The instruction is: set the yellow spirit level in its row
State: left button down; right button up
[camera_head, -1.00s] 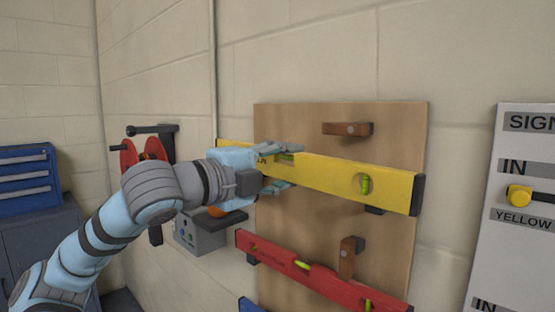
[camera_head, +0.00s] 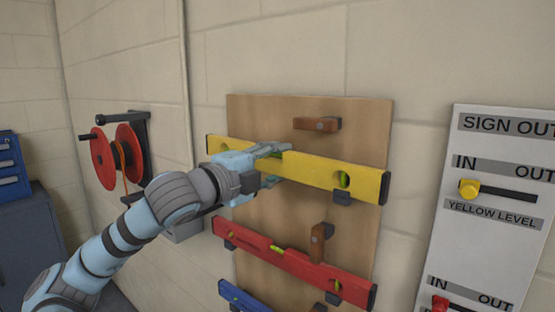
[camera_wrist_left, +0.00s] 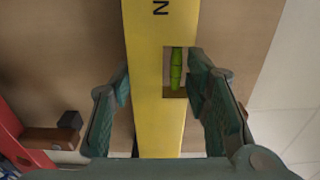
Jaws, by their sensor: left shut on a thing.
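The yellow spirit level (camera_head: 315,172) lies lengthwise across the upper part of the wooden board (camera_head: 365,230), sloping down to the right in the picture. A black holder (camera_head: 342,198) shows at its lower edge near the right end; whether the level rests in it I cannot tell. My left gripper (camera_head: 272,166) is shut on the level near its middle. In the left wrist view its fingers lie on both sides of the level (camera_wrist_left: 150,100), by the green vial. A brown wooden turn-catch (camera_head: 317,124) sits above the level, lying sideways. My right gripper is out of view.
A red reel (camera_head: 103,158) is on the left wall.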

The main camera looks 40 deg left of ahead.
pick_arm(q)
jog(key=shift+w+a, duration=0.1)
jog(key=shift+a, duration=0.2)
jog(key=c, duration=0.8)
grip_release()
jog(key=shift+w+d, duration=0.1)
jog(key=shift+d, duration=0.1)
jog(key=s+b, duration=0.9)
jog(key=shift+s, duration=0.1)
